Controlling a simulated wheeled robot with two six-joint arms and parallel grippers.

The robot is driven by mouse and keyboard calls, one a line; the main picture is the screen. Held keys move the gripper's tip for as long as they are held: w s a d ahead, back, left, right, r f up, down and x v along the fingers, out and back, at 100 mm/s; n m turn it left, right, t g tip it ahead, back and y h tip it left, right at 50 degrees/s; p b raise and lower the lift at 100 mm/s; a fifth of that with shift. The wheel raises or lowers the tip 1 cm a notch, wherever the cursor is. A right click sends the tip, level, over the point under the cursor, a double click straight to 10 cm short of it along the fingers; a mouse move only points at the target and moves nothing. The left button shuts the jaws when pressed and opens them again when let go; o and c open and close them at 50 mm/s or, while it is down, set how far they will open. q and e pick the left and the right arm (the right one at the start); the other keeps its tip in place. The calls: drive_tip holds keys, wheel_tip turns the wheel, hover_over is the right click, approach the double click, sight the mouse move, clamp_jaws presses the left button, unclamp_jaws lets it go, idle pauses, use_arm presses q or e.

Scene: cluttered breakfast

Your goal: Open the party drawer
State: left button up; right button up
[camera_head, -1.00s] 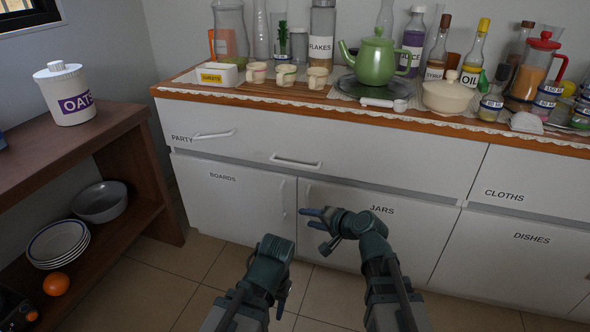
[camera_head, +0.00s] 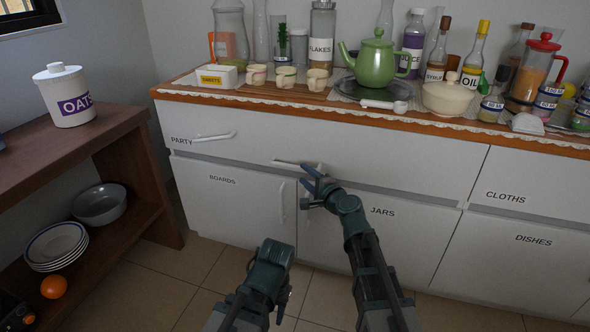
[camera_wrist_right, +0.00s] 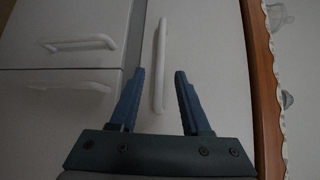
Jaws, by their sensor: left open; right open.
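The party drawer (camera_head: 250,136) is a wide white front under the wooden counter, with "PARTY" at its left end. It looks shut. It bears one handle (camera_head: 213,137) near the label and another white bar handle (camera_head: 290,164) further right. My right gripper (camera_head: 307,178) is open at the right end of that second handle. In the right wrist view this handle (camera_wrist_right: 160,50) runs between the two open fingers (camera_wrist_right: 155,75); whether they touch it I cannot tell. My left gripper (camera_head: 284,292) is low over the floor, away from the drawer, its fingers partly hidden.
Below are the "BOARDS" door (camera_head: 225,205) and the "JARS" door (camera_head: 400,240), with upright handles close under my right gripper. The counter (camera_head: 180,84) holds a green teapot (camera_head: 375,62), cups and bottles. A wooden shelf (camera_head: 100,140) stands at left. Floor before the cabinet is clear.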

sight(296, 168)
drive_tip(key=x, duration=0.7)
drive_tip(key=shift+w+b, duration=0.1)
drive_tip(key=shift+b, duration=0.3)
clamp_jaws()
idle(1.0)
